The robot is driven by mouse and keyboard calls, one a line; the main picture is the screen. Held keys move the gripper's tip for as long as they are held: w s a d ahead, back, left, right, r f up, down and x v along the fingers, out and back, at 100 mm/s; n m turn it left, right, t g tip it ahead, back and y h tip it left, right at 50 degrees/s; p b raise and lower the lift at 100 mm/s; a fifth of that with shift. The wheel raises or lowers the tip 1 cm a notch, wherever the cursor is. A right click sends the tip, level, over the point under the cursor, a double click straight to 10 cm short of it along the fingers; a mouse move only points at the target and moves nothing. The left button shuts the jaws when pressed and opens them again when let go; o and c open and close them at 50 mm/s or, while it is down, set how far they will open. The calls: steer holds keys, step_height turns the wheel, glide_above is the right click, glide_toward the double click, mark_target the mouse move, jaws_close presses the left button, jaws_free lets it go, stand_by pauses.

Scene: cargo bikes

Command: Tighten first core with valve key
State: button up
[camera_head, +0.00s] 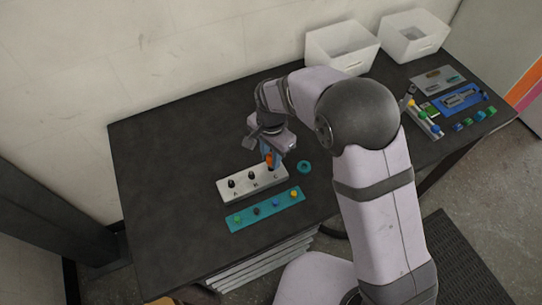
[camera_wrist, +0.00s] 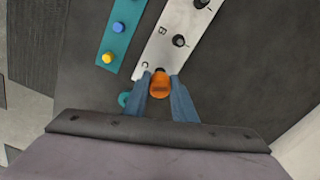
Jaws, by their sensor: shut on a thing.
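My gripper (camera_head: 270,158) is over the right end of the white block (camera_head: 235,192) marked A, B and C. In the wrist view my gripper (camera_wrist: 172,97) has its blue fingers shut on an orange valve key (camera_wrist: 160,88). The orange key also shows in the head view (camera_head: 269,160). The key is at position C, and the core there is hidden beneath it. Whether the key is seated on that core I cannot tell. Black cores stand at A (camera_head: 231,184) and B (camera_head: 252,176).
A teal strip (camera_head: 250,215) with several coloured caps lies in front of the block. A teal ring (camera_head: 304,167) lies to its right. Two white bins (camera_head: 342,62) stand at the back. Trays and small parts (camera_head: 460,98) are at the far right. The table's left side is clear.

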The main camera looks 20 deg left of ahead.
steer(key=shift+s+d+f, duration=0.2)
steer(key=shift+d+f, duration=0.05)
steer(key=shift+f, duration=0.05)
steer(key=o, duration=1.1)
steer(key=shift+w+a, duration=0.1)
steer(key=shift+w, duration=0.1)
steer(key=shift+r, duration=0.1)
steer(key=n, duration=0.2)
steer(key=shift+r+n+p, duration=0.1)
steer(key=shift+n+p, duration=0.2)
steer(key=n, duration=0.3)
steer(key=shift+n+p, duration=0.3)
steer(key=n, duration=0.5)
steer(key=shift+a+n+p, duration=0.1)
steer(key=shift+n+p, duration=0.2)
steer(key=shift+n, duration=0.1)
